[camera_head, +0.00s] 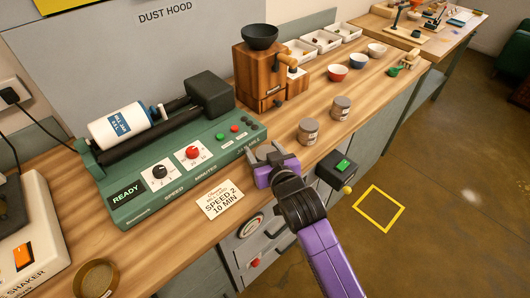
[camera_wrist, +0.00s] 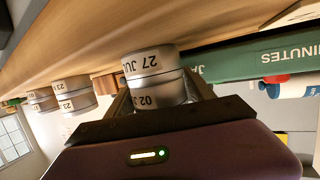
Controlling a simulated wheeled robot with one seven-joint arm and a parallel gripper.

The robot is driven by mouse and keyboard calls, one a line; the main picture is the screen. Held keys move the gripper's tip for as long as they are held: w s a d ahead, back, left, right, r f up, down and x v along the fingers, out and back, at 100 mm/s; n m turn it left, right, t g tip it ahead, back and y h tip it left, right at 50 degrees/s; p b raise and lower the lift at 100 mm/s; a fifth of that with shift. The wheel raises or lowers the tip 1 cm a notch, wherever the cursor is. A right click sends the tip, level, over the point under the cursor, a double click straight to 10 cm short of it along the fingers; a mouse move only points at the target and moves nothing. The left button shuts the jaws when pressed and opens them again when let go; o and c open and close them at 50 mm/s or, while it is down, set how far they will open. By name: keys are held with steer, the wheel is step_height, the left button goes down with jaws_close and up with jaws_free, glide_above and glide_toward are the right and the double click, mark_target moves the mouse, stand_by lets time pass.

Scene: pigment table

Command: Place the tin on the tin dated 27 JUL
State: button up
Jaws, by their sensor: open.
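A silver tin labelled 27 JUL (camera_wrist: 150,62) stands on the bench top in the wrist view, which is upside down. A second silver tin, its label starting 02 J (camera_wrist: 158,94), is stacked on it and looks roughly in line. My gripper (camera_head: 275,163) is open, with one finger on each side of the upper tin. The picture does not show clearly whether the fingers touch it. In the head view the tin top (camera_head: 265,151) shows between my jaws, and the rest is mostly hidden.
Two stacks of grey tins (camera_head: 308,132) (camera_head: 340,108) stand just behind. The green jar mill (camera_head: 185,165) is close on the left, with a card (camera_head: 222,199) before it. A black box with a green button (camera_head: 342,168) is at the bench's front edge.

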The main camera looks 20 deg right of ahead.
steer(key=d+v, duration=0.1)
steer(key=v, duration=1.1)
steer(key=shift+a+r+b, duration=0.2)
steer(key=shift+a+b, duration=0.1)
steer(key=shift+a, duration=0.2)
steer(key=s+a+f+y, duration=0.1)
steer(key=s+f, duration=0.2)
steer(key=s, duration=0.5)
steer(key=s+f, duration=0.2)
steer(key=s, duration=0.7)
steer(key=s+r, duration=0.2)
steer(key=s, duration=0.5)
steer(key=s+r+n, duration=0.1)
steer(key=s+r, duration=0.1)
steer(key=s, duration=0.6)
steer(key=shift+s+d+r, duration=0.2)
steer(key=shift+d+r, duration=0.15)
steer(key=shift+d, duration=0.1)
